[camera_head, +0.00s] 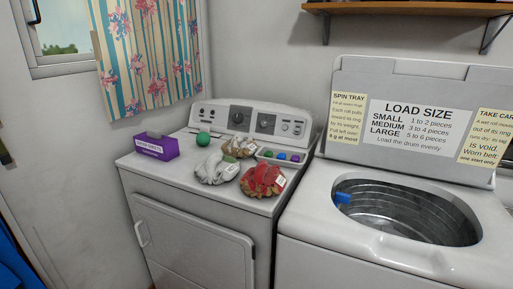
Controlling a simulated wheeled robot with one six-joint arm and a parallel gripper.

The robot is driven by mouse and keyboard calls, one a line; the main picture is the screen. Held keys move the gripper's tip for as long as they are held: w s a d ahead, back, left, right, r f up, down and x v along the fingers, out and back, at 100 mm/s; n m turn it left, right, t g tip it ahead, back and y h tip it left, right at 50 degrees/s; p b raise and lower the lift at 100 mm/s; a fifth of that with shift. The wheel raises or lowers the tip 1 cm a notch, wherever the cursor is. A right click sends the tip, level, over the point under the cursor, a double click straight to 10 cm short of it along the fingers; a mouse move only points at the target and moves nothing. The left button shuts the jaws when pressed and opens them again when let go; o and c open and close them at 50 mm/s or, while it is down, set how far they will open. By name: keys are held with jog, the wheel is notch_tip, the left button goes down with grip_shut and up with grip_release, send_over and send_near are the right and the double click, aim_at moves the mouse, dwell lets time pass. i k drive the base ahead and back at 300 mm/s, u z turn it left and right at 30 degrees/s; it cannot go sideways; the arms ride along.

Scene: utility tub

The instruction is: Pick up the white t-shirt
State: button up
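A crumpled white to light-grey cloth bundle (215,168) lies on top of the dryer (205,192), left of a red bundle. It looks like the white t-shirt, with a pale tag-like patch on its right side. A red patterned bundle (262,180) with a white tag lies to its right, near the front edge. A brown patterned bundle (239,147) lies behind it. My gripper is not in view.
A purple box (157,146) stands at the dryer's left. A green ball (203,139) sits behind the white bundle. A small tray (262,155) holds coloured balls. The open washer (300,222) stands right, with a blue piece (343,198) at its drum opening. A shelf (400,8) hangs above.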

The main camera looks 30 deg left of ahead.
aim_at(239, 146)
jog(key=z, duration=2.4)
jog(key=k, duration=1.85)
jog(key=u, duration=3.1)
jog(key=i, duration=1.65)
jog(key=z, duration=0.05)
